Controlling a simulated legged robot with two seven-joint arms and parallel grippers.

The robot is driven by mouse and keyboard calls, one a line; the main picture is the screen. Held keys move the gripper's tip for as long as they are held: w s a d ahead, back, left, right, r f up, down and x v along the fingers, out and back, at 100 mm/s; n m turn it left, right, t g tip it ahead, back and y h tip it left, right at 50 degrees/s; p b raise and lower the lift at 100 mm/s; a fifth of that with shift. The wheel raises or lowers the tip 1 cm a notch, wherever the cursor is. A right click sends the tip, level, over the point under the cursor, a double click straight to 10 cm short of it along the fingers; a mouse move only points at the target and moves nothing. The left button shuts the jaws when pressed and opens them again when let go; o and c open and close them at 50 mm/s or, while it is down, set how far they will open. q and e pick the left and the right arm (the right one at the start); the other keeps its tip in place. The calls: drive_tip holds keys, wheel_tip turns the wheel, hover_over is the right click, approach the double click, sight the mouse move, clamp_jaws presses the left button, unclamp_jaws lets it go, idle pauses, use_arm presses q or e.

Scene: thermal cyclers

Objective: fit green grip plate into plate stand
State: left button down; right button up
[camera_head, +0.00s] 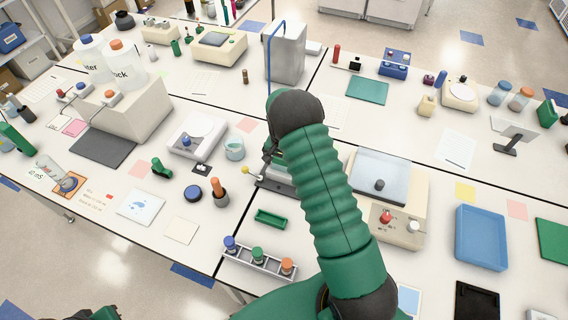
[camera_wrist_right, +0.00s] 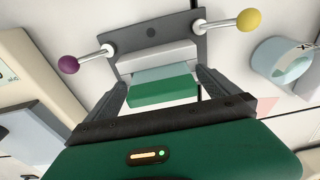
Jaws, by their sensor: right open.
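The green grip plate (camera_wrist_right: 163,92) lies between the two fingers of my right gripper (camera_wrist_right: 162,80) in the right wrist view. The fingers stand open at either side of it, close to its ends. A pale teal strip shows along its far side, against a light bar of the plate stand (camera_wrist_right: 155,35). The stand has a dark grey back with a purple and a yellow knob. Whether the plate is fully seated cannot be told. In the head view my right arm hides most of the stand, but its yellow knob (camera_head: 258,170) shows.
A small green tray (camera_head: 270,217) and a rack with several capped tubes (camera_head: 258,262) lie nearer on the bench. A beige device (camera_head: 395,195) and a blue tray (camera_head: 481,238) are right.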

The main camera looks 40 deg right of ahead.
wheel_tip(320, 180, up, 17)
drive_tip(key=a+b, duration=0.1)
drive_tip(key=b, duration=0.2)
drive_tip(key=shift+s+a+f, duration=0.2)
drive_tip(key=shift+s+a, duration=0.2)
